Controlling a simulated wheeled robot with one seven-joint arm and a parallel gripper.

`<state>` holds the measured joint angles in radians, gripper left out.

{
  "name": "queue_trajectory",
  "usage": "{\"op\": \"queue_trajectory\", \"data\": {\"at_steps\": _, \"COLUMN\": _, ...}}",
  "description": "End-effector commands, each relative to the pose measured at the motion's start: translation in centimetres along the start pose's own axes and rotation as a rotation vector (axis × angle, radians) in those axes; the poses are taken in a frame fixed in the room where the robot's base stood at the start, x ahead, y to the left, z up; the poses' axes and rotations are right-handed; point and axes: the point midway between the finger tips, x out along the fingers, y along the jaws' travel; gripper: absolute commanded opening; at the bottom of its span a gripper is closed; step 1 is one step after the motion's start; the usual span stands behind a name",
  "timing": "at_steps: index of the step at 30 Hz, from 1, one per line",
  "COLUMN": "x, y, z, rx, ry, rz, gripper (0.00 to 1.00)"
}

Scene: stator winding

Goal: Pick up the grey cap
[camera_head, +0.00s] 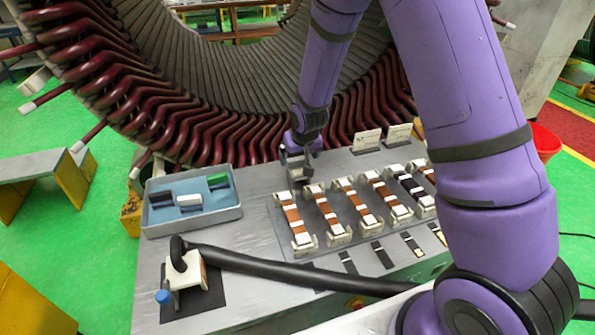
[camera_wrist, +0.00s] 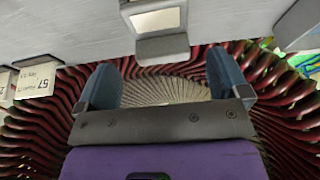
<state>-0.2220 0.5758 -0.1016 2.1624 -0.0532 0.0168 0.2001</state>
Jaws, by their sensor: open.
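A light grey-white cap (camera_head: 189,200) lies in the blue-lined metal tray (camera_head: 190,225) on the left of the bench, between a black cap (camera_head: 161,199) and a green cap (camera_head: 217,181). It is the only light one of the three. My gripper (camera_head: 297,168) is away to the right of the tray, near the back end of the leftmost copper bar. In the wrist view my gripper (camera_wrist: 162,68) has its two blue-grey fingers wide apart with nothing between them. The caps do not show in the wrist view.
Several copper and dark bars (camera_head: 296,218) sit in white holders on the bench's right. White label cards (camera_head: 366,140) stand behind them. A black cable on a stand (camera_head: 183,272) crosses the front. The large stator (camera_head: 230,95) rises behind the bench.

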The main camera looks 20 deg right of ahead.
Motion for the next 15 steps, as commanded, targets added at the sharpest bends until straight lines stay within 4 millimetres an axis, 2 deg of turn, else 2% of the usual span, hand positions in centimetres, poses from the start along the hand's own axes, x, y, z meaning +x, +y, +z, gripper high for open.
{"op": "queue_trajectory", "data": {"at_steps": 3, "x": 1.2, "y": 0.0, "z": 0.1, "rx": 0.0, "ry": -0.002, "rz": 0.0, "gripper": 0.94}}
{"op": "queue_trajectory", "data": {"at_steps": 10, "x": 2.5, "y": -0.1, "z": 0.1, "rx": 0.0, "ry": -0.002, "rz": 0.0, "gripper": 0.94}}
{"op": "queue_trajectory", "data": {"at_steps": 15, "x": 4.8, "y": -0.3, "z": 0.2, "rx": 0.0, "ry": -0.002, "rz": 0.0, "gripper": 0.94}}
